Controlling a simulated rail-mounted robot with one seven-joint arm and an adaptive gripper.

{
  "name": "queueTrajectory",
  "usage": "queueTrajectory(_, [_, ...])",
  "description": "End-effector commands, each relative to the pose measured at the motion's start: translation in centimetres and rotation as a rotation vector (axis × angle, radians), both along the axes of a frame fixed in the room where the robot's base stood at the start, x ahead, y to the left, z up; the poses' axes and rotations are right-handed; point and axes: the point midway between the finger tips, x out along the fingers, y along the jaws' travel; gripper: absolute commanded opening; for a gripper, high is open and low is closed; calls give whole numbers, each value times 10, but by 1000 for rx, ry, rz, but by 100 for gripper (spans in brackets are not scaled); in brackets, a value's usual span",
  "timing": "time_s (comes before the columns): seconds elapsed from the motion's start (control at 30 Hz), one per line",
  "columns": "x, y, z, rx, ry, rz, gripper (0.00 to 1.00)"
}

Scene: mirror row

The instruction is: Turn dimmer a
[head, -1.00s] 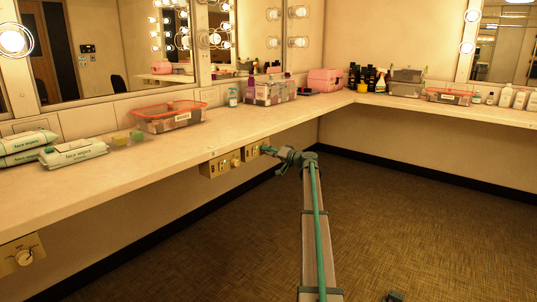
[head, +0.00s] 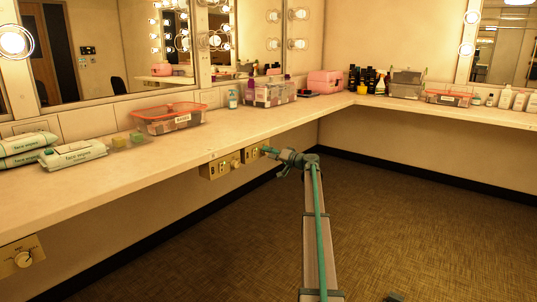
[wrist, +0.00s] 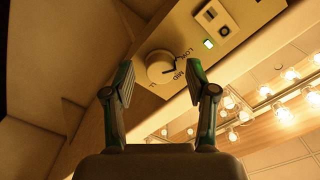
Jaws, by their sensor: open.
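My gripper (wrist: 160,77) is open, with one finger on each side of a round pale dimmer knob (wrist: 160,68) in the wrist view. The knob sits on a brass-toned plate with LOW and MID marks beside it; a dark pointer line shows on the knob's edge. I cannot tell whether the fingers touch the knob. No letter naming the dimmer is readable.
Another knob plate (head: 221,168) is close to the left, and one more (head: 22,256) is at the near left. The counter (head: 215,140) overhangs the plates; the carpet below is open.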

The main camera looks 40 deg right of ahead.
Motion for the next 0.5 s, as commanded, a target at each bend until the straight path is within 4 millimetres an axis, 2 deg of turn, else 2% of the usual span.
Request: queueTrajectory(0.5, [-88, -22, 0, 0, -1, -1, 57])
